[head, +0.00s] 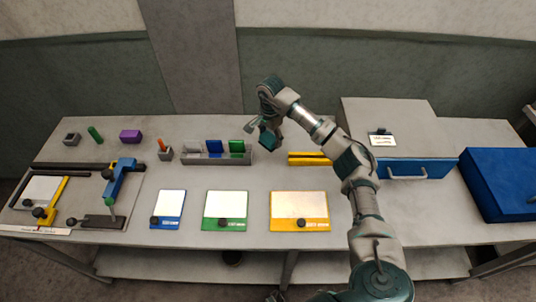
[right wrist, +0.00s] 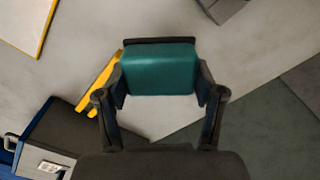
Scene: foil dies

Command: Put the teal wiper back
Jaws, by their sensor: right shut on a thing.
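The teal wiper (right wrist: 160,70) fills the space between the fingers of my right gripper (right wrist: 158,88) in the right wrist view. In the head view the teal wiper (head: 268,139) hangs below my right gripper (head: 266,131), in the air above the table. A long grey rack (head: 216,159) stands to the left of and below it in the picture. A blue wiper (head: 214,146) and a green wiper (head: 236,147) stand upright in the rack. The rack's left part shows only grey. My left gripper is not in view.
Yellow bars (head: 309,159) lie right of the rack. Blue, green and yellow boards (head: 299,211) lie along the front. A grey cabinet with a blue drawer (head: 418,169) and a blue box (head: 500,183) stand at right. Small blocks, including a purple one (head: 130,136), sit at left.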

